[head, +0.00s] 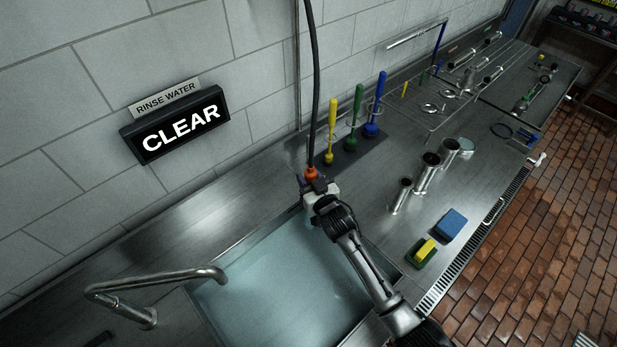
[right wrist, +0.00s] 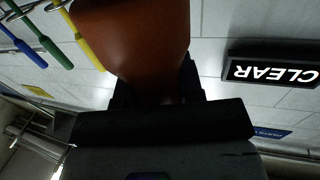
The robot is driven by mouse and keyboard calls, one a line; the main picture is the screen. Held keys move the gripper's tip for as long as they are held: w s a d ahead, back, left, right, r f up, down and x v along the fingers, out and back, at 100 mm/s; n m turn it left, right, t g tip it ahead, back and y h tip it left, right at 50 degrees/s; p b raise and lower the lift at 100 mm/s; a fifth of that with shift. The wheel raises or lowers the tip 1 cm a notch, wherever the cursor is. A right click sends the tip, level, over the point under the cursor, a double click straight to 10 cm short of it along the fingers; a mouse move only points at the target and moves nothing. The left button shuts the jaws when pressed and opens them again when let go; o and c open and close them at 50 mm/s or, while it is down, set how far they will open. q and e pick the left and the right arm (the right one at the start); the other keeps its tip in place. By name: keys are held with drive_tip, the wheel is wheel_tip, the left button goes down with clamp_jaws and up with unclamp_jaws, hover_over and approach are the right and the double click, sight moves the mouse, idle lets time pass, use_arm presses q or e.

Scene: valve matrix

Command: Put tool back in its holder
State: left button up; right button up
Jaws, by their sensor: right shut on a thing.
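An orange tool (head: 311,173) hangs at the lower end of a black hose (head: 315,80) that comes down from the top of the head view. My right gripper (head: 317,188) is shut on this tool above the back edge of the water-filled sink (head: 290,285). In the right wrist view the tool (right wrist: 135,40) is large and orange-brown, held between the dark fingers. Its lower end is hidden by the gripper. I cannot tell which fitting is its holder. My left gripper is not in view.
Yellow (head: 332,125), green (head: 355,115) and blue (head: 376,100) brushes stand in ring holders right of the hose. Metal cylinders (head: 425,175), a blue sponge (head: 450,224) and a yellow-green sponge (head: 423,251) are on the counter. A faucet (head: 150,290) is at left.

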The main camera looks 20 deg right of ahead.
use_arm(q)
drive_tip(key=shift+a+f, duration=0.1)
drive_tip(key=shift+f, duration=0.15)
use_arm(e)
drive_tip(key=shift+f, duration=0.5)
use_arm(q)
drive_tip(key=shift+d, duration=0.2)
use_arm(e)
drive_tip(key=o, duration=1)
drive_tip(key=shift+s, duration=0.1)
use_arm(q)
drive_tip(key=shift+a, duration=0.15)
drive_tip(key=shift+b, duration=0.3)
use_arm(e)
drive_tip(key=s+d, duration=0.1)
drive_tip(key=s, duration=1.2)
drive_tip(key=shift+s+d, duration=0.25)
drive_tip(key=shift+d, duration=0.05)
